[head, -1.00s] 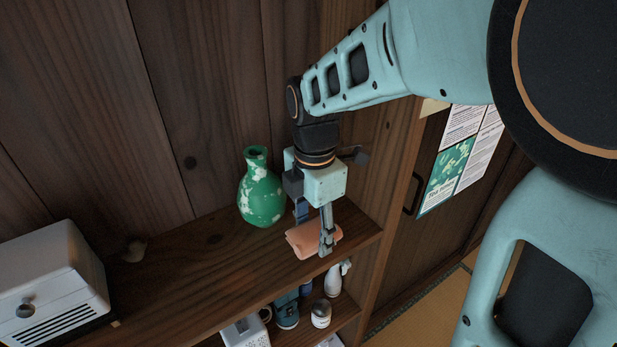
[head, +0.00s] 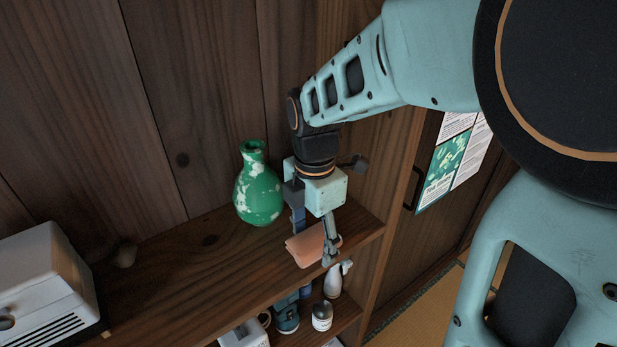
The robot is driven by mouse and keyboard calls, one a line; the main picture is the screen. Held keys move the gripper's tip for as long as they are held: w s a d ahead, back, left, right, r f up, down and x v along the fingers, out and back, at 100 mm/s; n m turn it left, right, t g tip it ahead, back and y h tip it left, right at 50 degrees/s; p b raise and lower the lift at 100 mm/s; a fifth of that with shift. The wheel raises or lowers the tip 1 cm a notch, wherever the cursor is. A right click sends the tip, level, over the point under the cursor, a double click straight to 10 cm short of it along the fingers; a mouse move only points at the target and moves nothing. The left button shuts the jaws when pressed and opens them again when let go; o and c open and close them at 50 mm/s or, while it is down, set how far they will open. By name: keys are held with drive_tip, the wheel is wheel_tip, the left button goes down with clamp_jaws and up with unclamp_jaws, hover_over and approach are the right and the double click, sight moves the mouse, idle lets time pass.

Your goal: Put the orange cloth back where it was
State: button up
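The orange cloth (head: 306,247) is a small folded piece near the right end of the wooden shelf top, close to its front edge. It appears to lie on the board. My gripper (head: 315,245) points down over the cloth from above. Its fingers are apart, one on the far side and one on the near side of the cloth. The near finger covers the cloth's right part. The far fingertip is hidden behind the cloth, so contact there cannot be seen.
A green and white vase (head: 259,190) stands just left of my gripper, by the back wall. A white box-like appliance (head: 40,280) is at the far left. Below are a white bottle (head: 333,282), a jar (head: 321,316) and a mug.

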sight(313, 238)
drive_tip(key=shift+r, duration=0.1)
wheel_tip(313, 238, up, 12)
drive_tip(key=p, duration=1)
drive_tip(key=shift+r, duration=0.1)
